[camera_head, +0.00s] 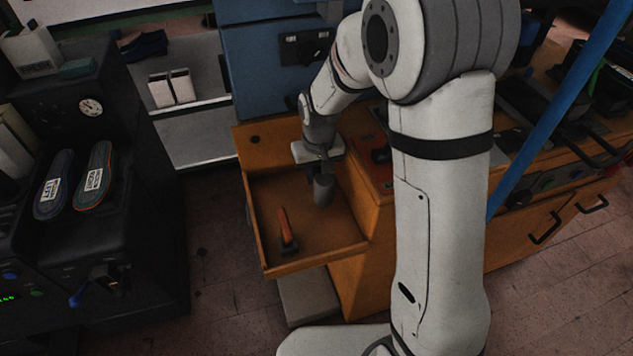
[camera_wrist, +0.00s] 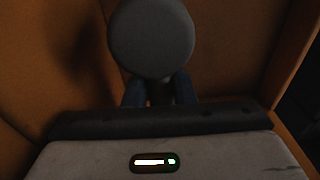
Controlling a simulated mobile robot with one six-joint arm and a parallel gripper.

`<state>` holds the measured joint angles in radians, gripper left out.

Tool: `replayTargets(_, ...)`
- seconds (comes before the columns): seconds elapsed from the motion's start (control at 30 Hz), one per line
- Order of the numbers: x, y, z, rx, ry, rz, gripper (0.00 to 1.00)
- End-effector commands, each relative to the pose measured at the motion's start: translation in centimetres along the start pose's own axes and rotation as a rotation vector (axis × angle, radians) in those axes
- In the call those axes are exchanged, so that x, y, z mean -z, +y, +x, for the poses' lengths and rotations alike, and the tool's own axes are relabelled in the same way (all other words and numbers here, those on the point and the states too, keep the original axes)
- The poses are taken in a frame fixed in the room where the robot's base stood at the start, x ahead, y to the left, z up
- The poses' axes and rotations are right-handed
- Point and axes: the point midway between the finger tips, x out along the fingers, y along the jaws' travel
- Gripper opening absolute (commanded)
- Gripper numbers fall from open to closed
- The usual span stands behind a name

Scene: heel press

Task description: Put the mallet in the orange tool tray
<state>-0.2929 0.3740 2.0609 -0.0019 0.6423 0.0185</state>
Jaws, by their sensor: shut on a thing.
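The orange tool tray (camera_head: 262,215) is an open, drawer-like tray at the middle of the head view, and its orange-brown walls also fill the wrist view (camera_wrist: 285,70). My gripper (camera_head: 318,176) is over the right inner part of the tray. It is shut on the mallet (camera_head: 323,190), whose grey round head hangs below the fingers. In the wrist view the mallet's round grey face (camera_wrist: 152,40) covers the area in front of my gripper (camera_wrist: 160,92). The mallet's handle is hidden. I cannot tell whether the head touches the tray floor.
A tool with an orange-red handle (camera_head: 284,228) lies in the tray's front part. A black press with two insoles (camera_head: 93,178) stands at the left. An orange workbench (camera_head: 355,255) adjoins the tray on the right. A blue pole (camera_head: 560,100) slants at the right.

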Motion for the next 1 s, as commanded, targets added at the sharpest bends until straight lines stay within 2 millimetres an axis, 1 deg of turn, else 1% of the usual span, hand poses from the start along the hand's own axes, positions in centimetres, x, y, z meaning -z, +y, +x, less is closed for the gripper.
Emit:
replayTargets(0.03, -0.1, 0.0, 1.0, 0.0, -0.004, 0.0, 0.0)
replayTargets(0.1, -0.2, 0.0, 2.1, 0.0, -0.004, 0.0, 0.0)
replayTargets(0.2, 0.0, 0.0, 3.4, 0.0, -0.002, -0.001, 0.0)
replayTargets(0.27, 0.1, 0.0, 3.7, 0.0, -0.001, -0.001, 0.0)
replayTargets(0.47, 0.2, -0.1, 3.6, 0.0, 0.0, -0.001, 0.0)
replayTargets(0.6, 0.1, -0.1, 4.0, 0.0, 0.0, -0.001, 0.0)
replayTargets(0.63, 0.1, -0.1, 3.9, 0.0, -0.001, -0.001, 0.26)
replayTargets(0.87, 0.1, -0.1, 3.9, 0.0, -0.001, -0.002, 0.45)
replayTargets(1.0, 0.1, -0.1, 3.8, 0.0, -0.001, -0.002, 0.45)
